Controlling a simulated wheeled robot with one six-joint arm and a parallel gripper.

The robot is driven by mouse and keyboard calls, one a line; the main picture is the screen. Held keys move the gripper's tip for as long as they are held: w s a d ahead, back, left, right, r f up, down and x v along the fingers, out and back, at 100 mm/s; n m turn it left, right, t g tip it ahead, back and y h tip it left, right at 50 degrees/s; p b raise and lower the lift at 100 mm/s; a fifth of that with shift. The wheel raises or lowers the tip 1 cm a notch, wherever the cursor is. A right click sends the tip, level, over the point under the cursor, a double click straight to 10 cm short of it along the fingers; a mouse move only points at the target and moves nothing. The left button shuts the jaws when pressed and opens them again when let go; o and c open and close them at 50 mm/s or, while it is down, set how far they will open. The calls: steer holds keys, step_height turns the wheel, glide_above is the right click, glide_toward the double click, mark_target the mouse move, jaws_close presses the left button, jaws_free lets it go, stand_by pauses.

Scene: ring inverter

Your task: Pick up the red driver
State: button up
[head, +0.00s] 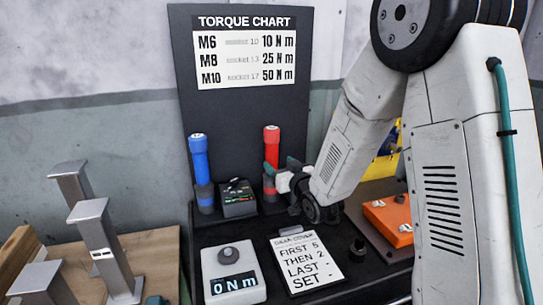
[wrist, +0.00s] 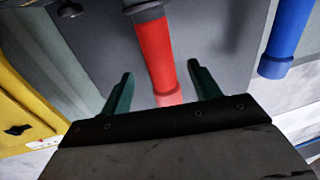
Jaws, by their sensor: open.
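The red driver (head: 272,150) stands upright at the back of the black bench, in front of the dark chart board. My gripper (head: 278,176) is at its lower right side in the head view, with its tips beside the driver's lower part. In the wrist view the red driver (wrist: 154,55) runs down between the two green fingers of my gripper (wrist: 160,85). The fingers are open, with a gap on each side of the driver. Whether either finger touches it I cannot tell. The driver's base is partly hidden by my gripper in the head view.
A blue driver (head: 199,165) stands to the left, with a small black box (head: 238,198) between the two. In front are a display reading 0 Nm (head: 233,277) and a note card (head: 306,262). An orange box (head: 389,220) and a yellow item (head: 383,165) lie right.

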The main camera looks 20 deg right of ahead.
mark_target(274, 157)
steer(key=w, duration=0.4)
steer(key=w+a, duration=0.1)
steer(key=w, duration=0.1)
steer(key=shift+w+r, duration=0.2)
steer(key=c, duration=1)
steer(key=shift+c, duration=0.9)
steer(key=shift+r, duration=0.2)
